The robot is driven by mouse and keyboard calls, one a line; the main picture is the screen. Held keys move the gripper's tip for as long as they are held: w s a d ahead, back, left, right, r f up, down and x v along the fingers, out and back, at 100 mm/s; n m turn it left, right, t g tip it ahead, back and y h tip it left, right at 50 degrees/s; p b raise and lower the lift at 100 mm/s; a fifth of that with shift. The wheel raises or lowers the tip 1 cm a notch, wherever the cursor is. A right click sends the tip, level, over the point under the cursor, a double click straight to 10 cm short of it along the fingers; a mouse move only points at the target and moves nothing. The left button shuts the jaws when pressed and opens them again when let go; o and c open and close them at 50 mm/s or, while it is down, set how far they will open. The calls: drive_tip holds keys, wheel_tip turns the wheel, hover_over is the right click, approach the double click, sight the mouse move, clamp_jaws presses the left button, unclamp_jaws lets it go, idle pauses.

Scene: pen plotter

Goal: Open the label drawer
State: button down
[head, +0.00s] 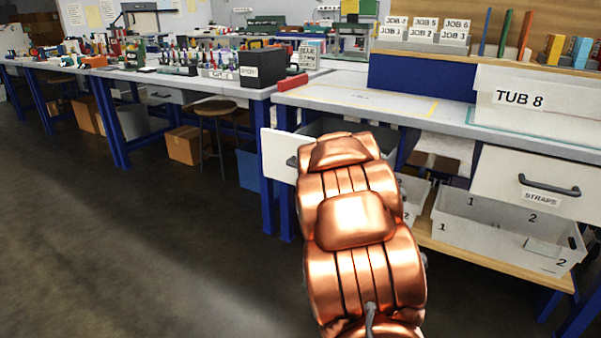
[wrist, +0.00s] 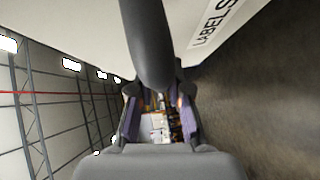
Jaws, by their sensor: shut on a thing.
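The label drawer's white front (head: 282,155) shows in the head view, left of my copper arm. It stands out from the bench, and a grey strip of the drawer's inside (head: 318,127) shows behind it. In the wrist view the white front (wrist: 85,25) carries the word LABELS. Its dark handle (wrist: 148,45) runs down to my gripper (wrist: 158,105), whose fingers are closed on it. In the head view my arm hides the gripper and most of the handle.
A closed STRAPS drawer (head: 541,185) is at the right, above a grey bin (head: 480,228) on a low wooden shelf. TUB 8 (head: 519,98) stands on the bench top. A stool (head: 215,108) and cardboard box (head: 184,145) are further left. The floor at left is clear.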

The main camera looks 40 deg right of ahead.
drive_tip(key=shift+s+a, duration=0.2)
drive_tip(key=shift+a, duration=0.15)
drive_tip(key=c, duration=1.1)
unclamp_jaws()
drive_tip(key=v, duration=0.7)
drive_tip(key=shift+s, duration=0.2)
drive_tip(key=shift+a+r, duration=0.1)
